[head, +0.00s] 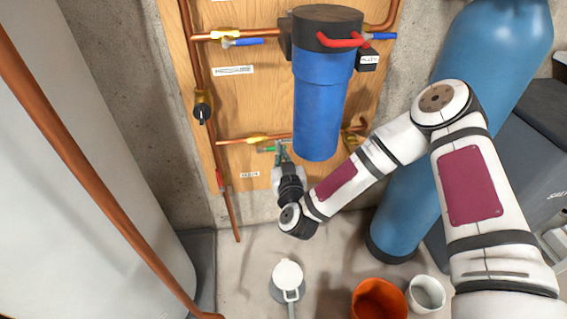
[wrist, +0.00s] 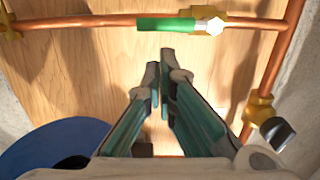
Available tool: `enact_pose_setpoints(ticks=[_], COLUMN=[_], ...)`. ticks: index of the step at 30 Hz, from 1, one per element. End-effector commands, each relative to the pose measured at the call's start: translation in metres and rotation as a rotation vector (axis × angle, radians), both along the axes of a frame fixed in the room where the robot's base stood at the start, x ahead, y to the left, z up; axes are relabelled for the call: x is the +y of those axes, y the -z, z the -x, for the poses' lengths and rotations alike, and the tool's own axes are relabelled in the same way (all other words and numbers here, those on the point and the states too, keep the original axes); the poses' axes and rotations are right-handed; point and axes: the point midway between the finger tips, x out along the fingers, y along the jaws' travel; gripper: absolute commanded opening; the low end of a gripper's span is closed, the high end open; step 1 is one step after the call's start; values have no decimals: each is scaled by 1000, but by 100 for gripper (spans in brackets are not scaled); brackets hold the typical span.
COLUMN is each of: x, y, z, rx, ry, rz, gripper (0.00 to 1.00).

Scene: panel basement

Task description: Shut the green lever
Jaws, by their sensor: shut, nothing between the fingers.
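The green lever (wrist: 166,24) is in the upper middle of the wrist view. It lies along the copper pipe, roughly parallel to it, and one end meets a brass valve (wrist: 212,22) with a pale nut. In the head view the green lever (head: 266,149) is small, below the lower pipe and partly hidden by my gripper. My gripper (wrist: 161,72) is shut and empty. Its fingertips are close to the lever in the picture, with a gap of wood panel between them. In the head view my gripper (head: 281,148) is at the lower part of the panel, left of the blue filter.
The blue filter housing (head: 318,105) hangs close beside my gripper. Other valves carry blue levers (head: 242,42), a red lever (head: 219,180) and a black knob (wrist: 277,133). A blue tank (head: 402,200) stands right, and an orange bucket (head: 379,300) is on the floor.

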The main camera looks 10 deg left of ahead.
Motion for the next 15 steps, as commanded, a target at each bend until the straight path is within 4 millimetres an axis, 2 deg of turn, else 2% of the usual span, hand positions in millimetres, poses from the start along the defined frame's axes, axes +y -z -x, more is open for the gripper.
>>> enact_pose_setpoints(ticks=[1,6,15], x=[1,8,11], y=[2,3,2], z=[-9,-28,-37], rx=[-1,0,1], ry=[3,1,-1], rz=[0,0,1], gripper=[0,0,0])
